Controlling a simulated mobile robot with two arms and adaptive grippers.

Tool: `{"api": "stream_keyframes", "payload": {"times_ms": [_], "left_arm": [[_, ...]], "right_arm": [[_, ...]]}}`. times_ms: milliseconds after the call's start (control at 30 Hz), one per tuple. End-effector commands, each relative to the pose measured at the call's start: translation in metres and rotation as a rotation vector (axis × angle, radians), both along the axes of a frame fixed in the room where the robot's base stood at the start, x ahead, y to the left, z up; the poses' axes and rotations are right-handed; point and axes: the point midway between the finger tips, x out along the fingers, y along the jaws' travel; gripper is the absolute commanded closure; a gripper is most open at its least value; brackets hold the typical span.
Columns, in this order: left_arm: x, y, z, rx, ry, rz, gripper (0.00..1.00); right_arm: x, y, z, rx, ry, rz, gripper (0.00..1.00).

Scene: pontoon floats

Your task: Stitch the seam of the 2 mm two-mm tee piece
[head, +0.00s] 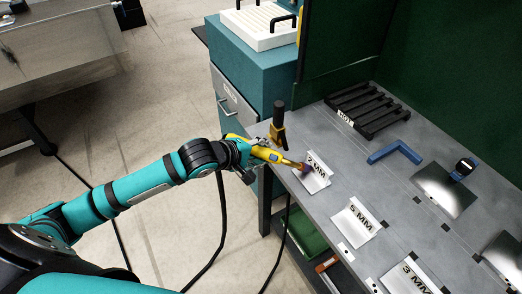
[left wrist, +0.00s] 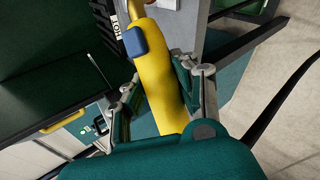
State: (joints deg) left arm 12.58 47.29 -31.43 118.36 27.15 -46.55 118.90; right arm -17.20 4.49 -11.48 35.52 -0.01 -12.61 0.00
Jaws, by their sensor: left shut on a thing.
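The 2 MM tee piece (head: 319,166), a small pale metal piece with a labelled upright plate, lies near the left edge of the bench. My left gripper (head: 244,151) is shut on a yellow torch (head: 267,155) with a blue button and a copper-coloured neck. The torch's tip reaches the tee piece beside a purple patch at its upright plate. I cannot tell whether the tip touches it. In the left wrist view, the fingers (left wrist: 155,88) close around the yellow torch body (left wrist: 158,70); its tip is out of frame. My right gripper is not in view.
The 5 MM (head: 354,222) and 3 MM (head: 412,277) tee pieces lie nearer on the grey bench (head: 338,195). A black slatted rack (head: 366,110), blue square (head: 395,152) and blue gauge (head: 463,168) lie beyond. A black-topped holder (head: 279,118) stands at the bench corner. A cable hangs below my arm.

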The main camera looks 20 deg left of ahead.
Motion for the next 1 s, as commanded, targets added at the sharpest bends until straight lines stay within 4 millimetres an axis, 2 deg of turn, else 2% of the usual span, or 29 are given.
{"api": "stream_keyframes", "payload": {"times_ms": [600,1000], "left_arm": [[-0.009,-0.012,0.003,-0.002,-0.004,-0.002,1.0],[-0.009,-0.012,0.003,-0.001,-0.005,-0.002,1.0]], "right_arm": [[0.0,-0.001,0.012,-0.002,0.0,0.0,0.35],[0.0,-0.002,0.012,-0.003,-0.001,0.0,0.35]]}}
